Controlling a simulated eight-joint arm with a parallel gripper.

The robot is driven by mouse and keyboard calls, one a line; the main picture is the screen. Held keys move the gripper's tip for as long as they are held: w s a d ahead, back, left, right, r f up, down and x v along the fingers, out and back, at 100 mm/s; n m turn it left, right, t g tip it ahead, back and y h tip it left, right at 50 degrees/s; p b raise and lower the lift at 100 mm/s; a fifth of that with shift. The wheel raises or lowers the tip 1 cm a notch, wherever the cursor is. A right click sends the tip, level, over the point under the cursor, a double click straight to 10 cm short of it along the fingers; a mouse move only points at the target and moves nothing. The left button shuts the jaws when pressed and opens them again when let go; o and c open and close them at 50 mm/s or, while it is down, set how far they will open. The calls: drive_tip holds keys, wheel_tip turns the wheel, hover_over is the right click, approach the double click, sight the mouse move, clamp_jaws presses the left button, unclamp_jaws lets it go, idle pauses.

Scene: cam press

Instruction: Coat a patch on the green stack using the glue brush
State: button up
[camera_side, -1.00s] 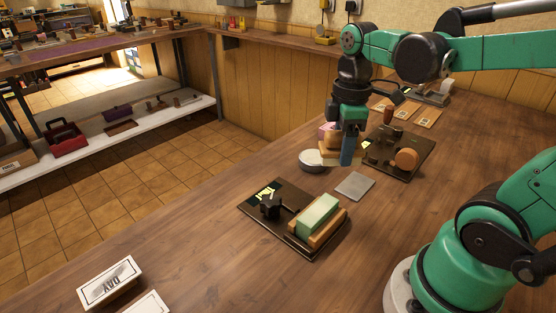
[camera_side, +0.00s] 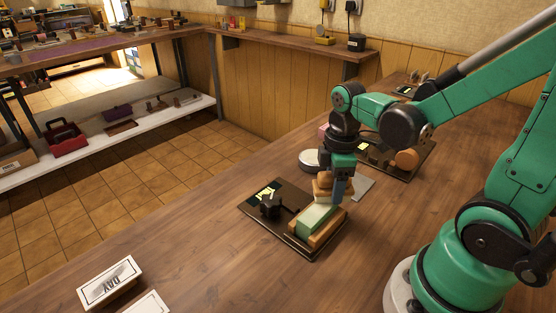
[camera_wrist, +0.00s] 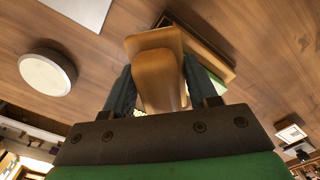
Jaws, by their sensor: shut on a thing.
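The green stack (camera_side: 317,216) lies in a wooden cradle (camera_side: 331,230) on a dark board. My gripper (camera_side: 333,188) is above its far end, shut on the wooden glue brush (camera_side: 323,189). The brush's lower end is over the far end of the stack; I cannot tell whether it touches. In the wrist view the brush (camera_wrist: 158,72) sits between the two fingers and hides most of the stack. A sliver of green stack (camera_wrist: 212,82) shows to its right. The brush's bristles are hidden.
A black knob (camera_side: 270,206) stands on the board left of the stack. A round pale-topped dish (camera_side: 309,160) and a flat grey plate (camera_side: 362,187) lie behind. A second dark board with a round wooden piece (camera_side: 407,160) is farther back.

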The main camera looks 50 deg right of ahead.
drive_tip(key=a, duration=0.2)
drive_tip(key=a+r, duration=0.1)
drive_tip(key=a, duration=0.4)
drive_tip(key=shift+s+r, duration=0.2)
drive_tip(key=shift+r, duration=0.1)
drive_tip(key=shift+a, duration=0.75)
drive_tip(key=shift+d, duration=4.55)
drive_tip(key=shift+w+f, duration=0.15)
drive_tip(key=shift+w, duration=0.05)
drive_tip(key=shift+r, duration=3.35)
